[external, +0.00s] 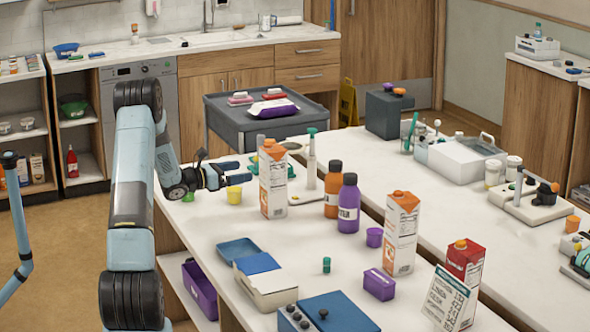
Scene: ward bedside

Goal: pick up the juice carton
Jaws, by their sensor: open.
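A tall white-and-orange carton (273,180) stands upright on the near white table. A similar white-and-orange carton (401,235) stands further right. A red-and-white carton (464,265) stands at the front right, partly behind a printed card. I cannot read which of them is labelled juice. My gripper (243,170) is open and empty, left of the first carton and pointing right towards it, with a small gap that seems to separate them.
A yellow cup (234,194) is just below my gripper. Orange (333,190) and purple (348,205) bottles stand right of the first carton. A white box with a blue lid (263,278) is nearer the front.

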